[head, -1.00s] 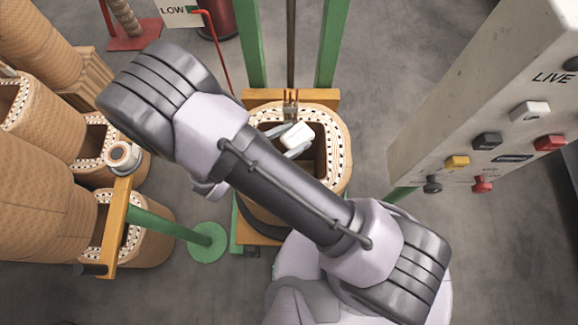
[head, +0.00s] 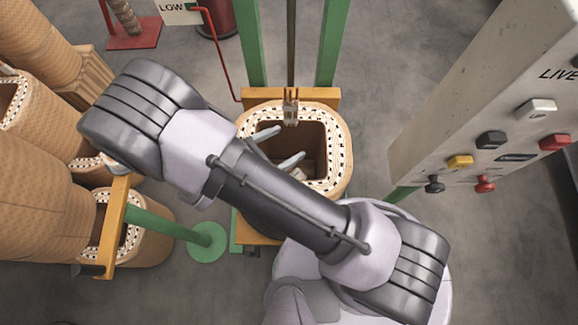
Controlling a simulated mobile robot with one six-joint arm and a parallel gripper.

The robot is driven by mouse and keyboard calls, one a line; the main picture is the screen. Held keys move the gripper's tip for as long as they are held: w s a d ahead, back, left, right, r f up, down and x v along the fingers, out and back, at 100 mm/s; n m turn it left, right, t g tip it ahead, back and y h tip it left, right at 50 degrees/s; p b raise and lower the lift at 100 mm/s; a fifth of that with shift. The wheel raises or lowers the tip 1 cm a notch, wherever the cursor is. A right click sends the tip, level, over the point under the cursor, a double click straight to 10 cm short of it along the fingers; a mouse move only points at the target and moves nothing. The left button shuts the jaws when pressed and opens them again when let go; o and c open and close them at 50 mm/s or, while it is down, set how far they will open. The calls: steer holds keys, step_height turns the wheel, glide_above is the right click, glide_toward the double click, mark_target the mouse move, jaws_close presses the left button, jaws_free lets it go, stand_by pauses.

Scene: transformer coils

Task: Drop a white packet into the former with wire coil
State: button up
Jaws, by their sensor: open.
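The former with wire coil (head: 341,150) is a tan, rounded-square open tube with a white, dark-dotted rim, standing on an orange base at the picture's middle. My gripper (head: 278,149) is over its opening, with two grey fingers spread apart and nothing between them. A small part of the white packet (head: 300,174) shows down inside the former's opening, just below the lower finger. The rest of the packet is hidden by the finger and my arm. My arm also covers the former's near left side.
Other tan coils (head: 40,205) crowd the left side, with an orange bracket (head: 116,222) and a green post (head: 207,238) beside them. A grey control panel (head: 490,110) with buttons stands at the right. Green uprights (head: 331,45) rise behind the former.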

steer(key=p+v, duration=0.3)
steer(key=v, duration=1.1)
steer(key=d+r+m+g+y+b, duration=0.1)
steer(key=d+r+m+y, duration=0.5)
steer(key=d+r+m, duration=0.4)
steer(key=d+r+m+g+y+b, duration=0.1)
steer(key=d+r+m+y, duration=0.5)
steer(key=m, duration=1.4)
steer(key=d+r+b, duration=0.1)
steer(key=d+r, duration=0.3)
steer(key=r, duration=0.4)
steer(key=shift+s+d+r+g, duration=0.15)
steer(key=shift+d+r+g, duration=0.05)
steer(key=shift+r+g, duration=0.15)
